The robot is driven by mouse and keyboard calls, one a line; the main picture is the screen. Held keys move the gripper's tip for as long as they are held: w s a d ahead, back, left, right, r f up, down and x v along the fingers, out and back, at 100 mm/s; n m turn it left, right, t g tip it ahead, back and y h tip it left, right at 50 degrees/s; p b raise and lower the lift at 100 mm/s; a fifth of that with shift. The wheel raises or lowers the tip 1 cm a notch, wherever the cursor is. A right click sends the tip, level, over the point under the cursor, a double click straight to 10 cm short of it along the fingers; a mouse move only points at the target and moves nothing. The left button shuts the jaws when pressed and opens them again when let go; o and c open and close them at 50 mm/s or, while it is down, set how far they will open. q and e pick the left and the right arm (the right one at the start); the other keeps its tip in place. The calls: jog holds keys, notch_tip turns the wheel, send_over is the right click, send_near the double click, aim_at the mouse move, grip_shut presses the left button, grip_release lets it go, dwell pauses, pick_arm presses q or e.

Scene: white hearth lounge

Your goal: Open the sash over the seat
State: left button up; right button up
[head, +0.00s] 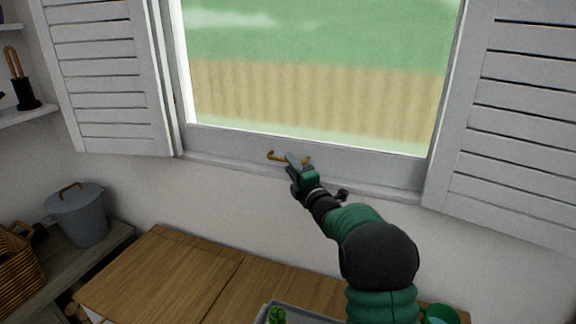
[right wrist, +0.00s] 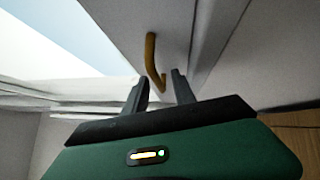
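The sash (head: 225,143) is a white-framed window pane over a wooden seat (head: 165,275); its bottom rail rests along the sill, so it looks closed. A brass pull handle (head: 272,156) is fixed to that rail. My right gripper (head: 293,160) is at the handle and hides its middle. In the right wrist view the handle (right wrist: 150,55) curves down between my two fingertips (right wrist: 160,84), with a gap showing on both sides. The fingers are open; I cannot tell whether one touches the handle. My left gripper is not in view.
Louvred shutters stand open at left (head: 108,75) and right (head: 515,120). A grey lidded bucket (head: 78,215) and a wicker basket (head: 18,262) are at the left. A tray (head: 300,312) with something green in it and a green round object (head: 441,313) are at the bottom edge.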

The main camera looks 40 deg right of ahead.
jog(key=shift+a+x, duration=0.2)
jog(key=shift+x, duration=1.2)
jog(key=shift+r, duration=0.1)
jog(key=shift+d, duration=0.1)
jog(key=shift+c, duration=0.4)
grip_shut()
